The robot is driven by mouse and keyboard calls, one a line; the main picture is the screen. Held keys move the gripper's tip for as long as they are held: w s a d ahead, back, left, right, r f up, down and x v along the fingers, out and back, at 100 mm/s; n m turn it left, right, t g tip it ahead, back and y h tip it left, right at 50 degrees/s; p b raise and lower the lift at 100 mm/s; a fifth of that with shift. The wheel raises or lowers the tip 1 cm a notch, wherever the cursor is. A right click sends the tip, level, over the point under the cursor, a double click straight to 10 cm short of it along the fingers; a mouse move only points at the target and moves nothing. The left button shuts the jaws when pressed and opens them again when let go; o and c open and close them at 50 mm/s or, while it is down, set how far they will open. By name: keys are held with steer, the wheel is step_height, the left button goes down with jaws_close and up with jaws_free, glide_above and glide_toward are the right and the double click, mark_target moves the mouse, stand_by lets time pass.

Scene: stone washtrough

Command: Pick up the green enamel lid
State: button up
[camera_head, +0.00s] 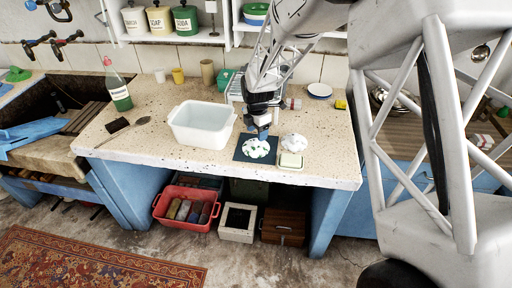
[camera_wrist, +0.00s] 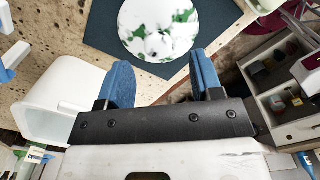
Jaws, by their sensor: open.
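A white dome-shaped lid with green mottled patches (camera_head: 257,148) sits on a dark mat (camera_head: 240,155) near the counter's front edge. It is the closest match I see to the green enamel lid. In the wrist view the lid (camera_wrist: 160,27) lies just beyond my fingertips, cut off by the top edge. My gripper (camera_head: 262,132) is above the far side of the lid. In the wrist view my gripper (camera_wrist: 163,75) has its two blue fingers wide apart with nothing between them.
A white basin (camera_head: 203,125) stands left of the mat. A whitish lumpy object (camera_head: 294,142) and a cream box with a green edge (camera_head: 290,160) stand close right of the lid. A red crate (camera_head: 187,207) is below the counter. The counter left of the basin is mostly clear.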

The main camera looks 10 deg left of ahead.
mark_target(256, 141)
stand_by(0.3)
steer(key=shift+a+f, duration=0.2)
steer(key=shift+f, duration=2.4)
steer(key=c, duration=1)
steer(key=shift+r, duration=0.15)
steer(key=shift+r, duration=0.5)
steer(key=shift+s+d+r, duration=0.1)
steer(key=shift+s+r, duration=0.1)
steer(key=shift+r, duration=0.4)
steer(key=shift+s+d+r, duration=0.1)
steer(key=shift+s+r, duration=0.05)
steer(key=shift+r, duration=0.45)
steer(key=s+d, duration=0.3)
steer(key=s, duration=0.4)
steer(key=s+d+r, duration=0.1)
steer(key=s+d, duration=0.1)
steer(key=s, duration=0.5)
steer(key=shift+d+r, duration=0.15)
steer(key=shift+d, duration=0.25)
